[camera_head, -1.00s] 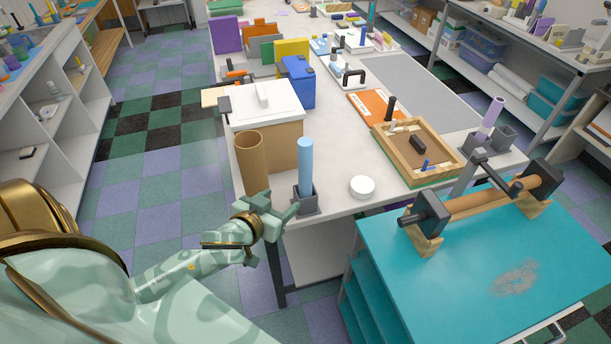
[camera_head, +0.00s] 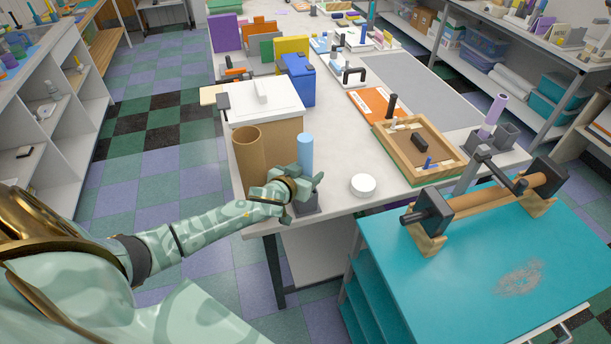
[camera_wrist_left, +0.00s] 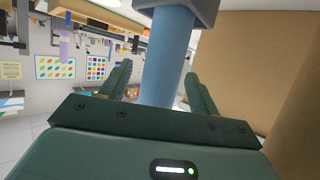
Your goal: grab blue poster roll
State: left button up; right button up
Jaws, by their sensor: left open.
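The blue poster roll (camera_head: 305,152) stands upright in a dark grey square holder (camera_head: 307,203) near the table's front left corner. Its lower part is hidden behind my left gripper in the head view. My left gripper (camera_head: 303,187) is open at the roll, just above the holder. In the left wrist view the roll (camera_wrist_left: 168,60) runs between the two open fingers (camera_wrist_left: 160,90), and the grey holder (camera_wrist_left: 180,8) shows at the top edge. I cannot tell whether a finger touches the roll. My right gripper is not in view.
A brown cardboard tube (camera_head: 249,160) stands close left of the roll, with a white-lidded box (camera_head: 263,105) behind. A white round disc (camera_head: 363,185) lies to the right. A teal cabinet top (camera_head: 470,270) with a roller stands front right.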

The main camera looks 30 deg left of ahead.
pick_arm(q)
jog(key=shift+w+f, duration=0.1)
jog(key=shift+w, duration=0.15)
jog(key=shift+s, duration=0.1)
jog(key=c, duration=1.1)
